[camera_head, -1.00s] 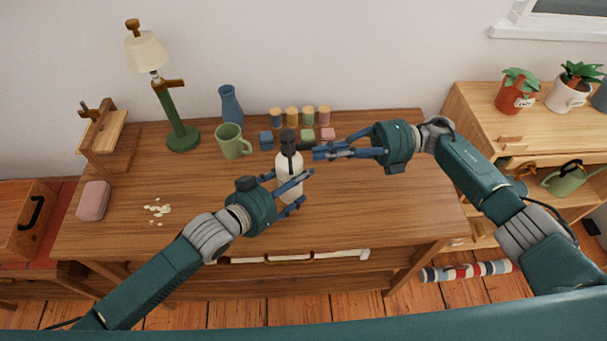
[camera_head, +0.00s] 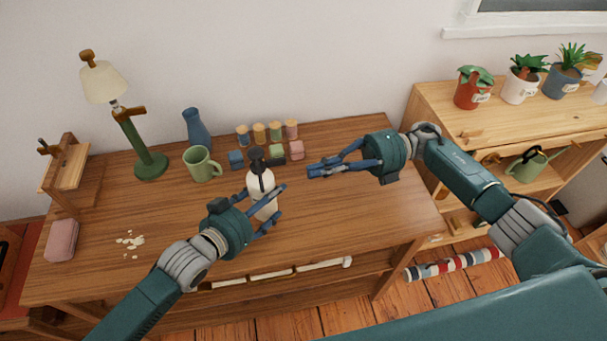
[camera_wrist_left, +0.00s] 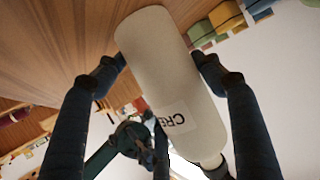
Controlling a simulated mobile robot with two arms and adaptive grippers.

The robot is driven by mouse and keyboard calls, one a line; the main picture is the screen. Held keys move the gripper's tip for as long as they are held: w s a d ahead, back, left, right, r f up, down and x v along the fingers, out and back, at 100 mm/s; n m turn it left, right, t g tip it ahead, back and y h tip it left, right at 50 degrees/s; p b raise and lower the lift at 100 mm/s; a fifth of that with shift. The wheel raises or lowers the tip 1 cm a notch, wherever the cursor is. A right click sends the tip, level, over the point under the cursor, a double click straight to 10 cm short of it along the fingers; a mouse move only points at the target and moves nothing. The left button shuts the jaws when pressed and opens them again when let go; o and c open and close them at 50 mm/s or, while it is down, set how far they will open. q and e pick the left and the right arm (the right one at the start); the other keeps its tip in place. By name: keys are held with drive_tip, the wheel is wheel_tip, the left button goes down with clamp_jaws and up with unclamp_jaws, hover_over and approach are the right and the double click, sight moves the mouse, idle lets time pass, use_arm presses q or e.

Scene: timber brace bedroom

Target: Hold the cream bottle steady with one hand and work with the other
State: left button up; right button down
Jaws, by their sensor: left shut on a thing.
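The cream bottle (camera_head: 262,193) is white with a black pump top (camera_head: 258,161) whose spout points right. It stands on the wooden desk (camera_head: 355,215). My left gripper (camera_head: 274,206) is shut on the bottle's body, one finger on each side. In the left wrist view the bottle (camera_wrist_left: 165,65) lies between both fingers, its label partly readable as "CRE"; its pump is mostly hidden there. My right gripper (camera_head: 312,171) is above the desk, right of the pump and apart from it. Its fingertips look together, with nothing between them.
A lamp (camera_head: 150,165), a pink block (camera_head: 62,240) and crumbs (camera_head: 131,241) are at left. The desk's right part is clear.

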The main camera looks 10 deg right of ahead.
drive_tip(key=shift+w+d, duration=0.3)
drive_tip(key=shift+d, duration=0.45)
drive_tip(key=shift+w+d, duration=0.25)
drive_tip(key=shift+d, duration=0.5)
drive_tip(key=shift+w+d, duration=0.3)
drive_tip(key=shift+d, duration=0.45)
use_arm(q)
drive_tip(key=o, duration=1.5)
